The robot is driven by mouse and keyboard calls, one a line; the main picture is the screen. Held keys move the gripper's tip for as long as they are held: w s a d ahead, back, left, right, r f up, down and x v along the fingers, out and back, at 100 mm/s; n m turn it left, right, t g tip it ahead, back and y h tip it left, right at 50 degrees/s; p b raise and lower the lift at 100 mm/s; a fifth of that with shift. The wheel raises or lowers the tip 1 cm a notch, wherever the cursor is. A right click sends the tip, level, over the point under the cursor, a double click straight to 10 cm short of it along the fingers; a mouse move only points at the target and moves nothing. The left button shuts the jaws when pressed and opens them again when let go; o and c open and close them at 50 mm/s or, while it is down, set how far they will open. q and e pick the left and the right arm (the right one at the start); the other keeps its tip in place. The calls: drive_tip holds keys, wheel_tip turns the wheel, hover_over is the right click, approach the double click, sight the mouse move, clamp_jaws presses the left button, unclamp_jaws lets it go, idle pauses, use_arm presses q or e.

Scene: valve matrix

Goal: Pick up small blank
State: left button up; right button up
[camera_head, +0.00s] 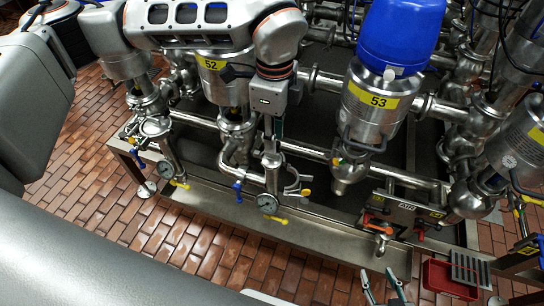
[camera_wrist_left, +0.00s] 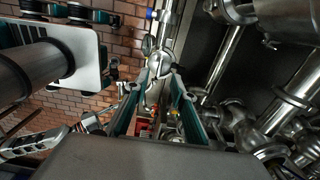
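I cannot pick out the small blank for certain in either view. My left gripper (camera_head: 273,128) hangs over the pipes at the middle of the head view, partly hidden by its own wrist. In the left wrist view its two teal fingers (camera_wrist_left: 157,82) are apart, with silver pipe fittings showing beyond the tips. Nothing is visibly held between them. My right gripper (camera_head: 384,283) is at the bottom of the head view, its fingers apart and no object seen between them. A red tray (camera_head: 452,284) stands to its right; its contents are unclear.
Steel valves labelled 52 (camera_head: 214,64) and 53 (camera_head: 379,101) stand behind the pipes. A metal panel with orange and red handles (camera_head: 377,227) is at right. Brick floor (camera_head: 200,250) is open in front.

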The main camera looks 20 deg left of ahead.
sight(272, 156)
use_arm(q)
drive_tip(key=f, duration=0.4)
drive_tip(key=shift+a+f, duration=0.25)
drive_tip(key=shift+f, duration=0.05)
clamp_jaws()
drive_tip(key=shift+r, duration=0.15)
